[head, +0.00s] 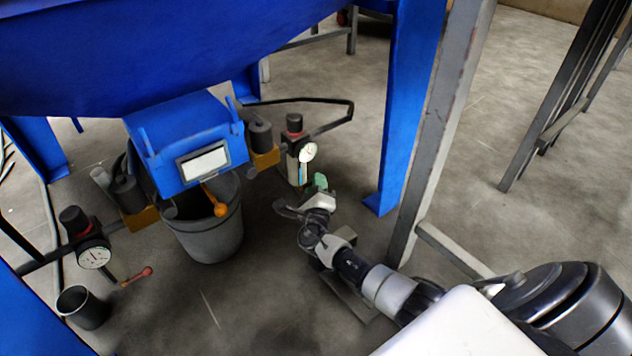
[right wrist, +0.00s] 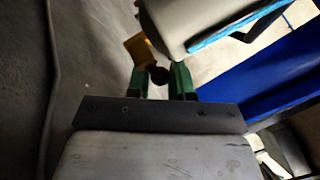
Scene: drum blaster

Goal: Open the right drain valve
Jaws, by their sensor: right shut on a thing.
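The right filter unit (head: 297,165), with a black and red knob and a white gauge (head: 308,152), hangs under the blue hopper. In the right wrist view its pale bowl with a blue stripe (right wrist: 205,22) is close above the fingers. My right gripper (head: 320,184) is just below and right of this unit. Its green fingers stand on either side of a small dark round knob (right wrist: 158,76), apparently the end of the right drain valve's handle. The rest of that valve is hidden. A red handle (head: 137,277) shows at the left unit. My left gripper is not in view.
A grey bucket (head: 207,235) stands under the blue box (head: 190,140) in the middle. A small dark cup (head: 82,307) stands at lower left. A blue leg (head: 408,100) and a grey post (head: 440,130) rise beside my right arm.

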